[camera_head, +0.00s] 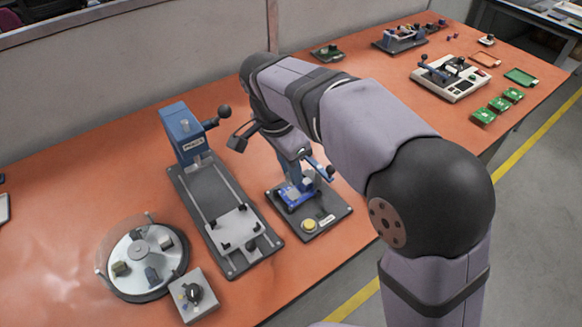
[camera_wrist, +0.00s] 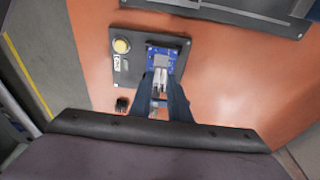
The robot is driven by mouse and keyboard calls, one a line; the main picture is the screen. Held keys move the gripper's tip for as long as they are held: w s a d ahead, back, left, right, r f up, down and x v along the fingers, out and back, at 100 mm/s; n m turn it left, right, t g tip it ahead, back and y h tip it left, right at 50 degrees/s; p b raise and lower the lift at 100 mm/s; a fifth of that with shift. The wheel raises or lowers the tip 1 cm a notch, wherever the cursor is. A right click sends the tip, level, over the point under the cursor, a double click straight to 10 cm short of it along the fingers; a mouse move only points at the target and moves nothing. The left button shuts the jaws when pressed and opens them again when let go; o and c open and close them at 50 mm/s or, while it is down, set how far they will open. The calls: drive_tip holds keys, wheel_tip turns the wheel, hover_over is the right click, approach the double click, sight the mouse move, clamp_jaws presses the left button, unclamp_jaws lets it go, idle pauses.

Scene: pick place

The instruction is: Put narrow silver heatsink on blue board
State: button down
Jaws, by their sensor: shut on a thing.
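The blue board (camera_head: 283,193) sits in a dark fixture plate (camera_head: 323,222) in the middle of the table. In the wrist view, the blue board (camera_wrist: 152,50) lies just beyond my fingertips, with a grey square part on it. My gripper (camera_wrist: 160,82) is shut on the narrow silver heatsink (camera_wrist: 159,76), which shows between the fingers. The heatsink overlaps the near part of the board in this view; I cannot tell if they touch. In the head view my gripper (camera_head: 312,178) is at the board's right side, and my arm partly hides the area.
A blue press (camera_head: 181,130) with a long dark base stands left of the fixture. A round turntable (camera_head: 141,262) with several parts and a grey control box (camera_head: 194,296) are at front left. A yellow button (camera_head: 309,225) is on the fixture plate. Green boards (camera_head: 483,116) lie far right.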

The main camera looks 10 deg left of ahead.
drive_tip(key=shift+f+b, duration=0.75)
drive_tip(key=shift+f, duration=0.8)
drive_tip(key=shift+f, duration=0.8)
idle(1.0)
drive_tip(key=c, duration=1.6)
unclamp_jaws()
drive_tip(key=shift+c, duration=0.6)
drive_tip(key=shift+c, duration=1.1)
drive_tip(key=shift+r, duration=0.1)
